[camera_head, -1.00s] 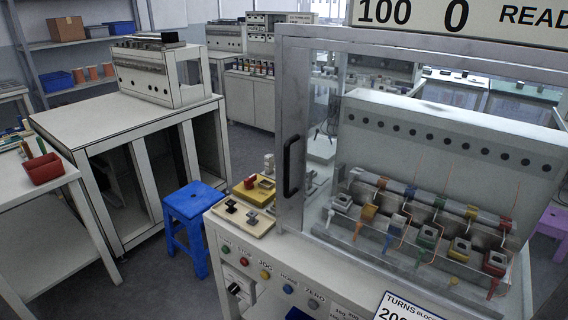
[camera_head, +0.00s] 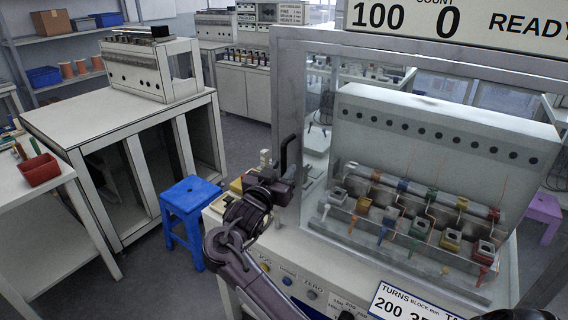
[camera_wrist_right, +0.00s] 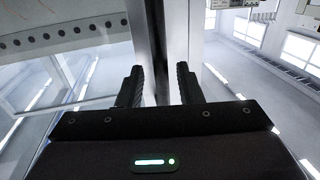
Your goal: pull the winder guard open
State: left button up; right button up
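The winder guard is a clear panel in a grey metal frame (camera_head: 288,85) on the front of the winder, and it looks closed. Its black upright handle (camera_head: 290,146) is on the left upright; the gripper covers its lower part. My right gripper (camera_head: 284,172) is at the handle, its arm coming up from the bottom. In the right wrist view its two black fingers (camera_wrist_right: 159,87) are apart, with pale metal uprights (camera_wrist_right: 178,45) beyond the gap. My left gripper is not in view.
Behind the guard stands a row of colored winding stations (camera_head: 410,225). A sign (camera_head: 455,25) reading 100, 0 and READY is above. The control panel (camera_head: 300,270) is below, partly covered by my arm. A blue stool (camera_head: 190,215) stands left of the machine, with open floor around it.

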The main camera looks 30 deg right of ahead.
jog(key=shift+x, duration=1)
jog(key=shift+c, duration=0.3)
grip_shut()
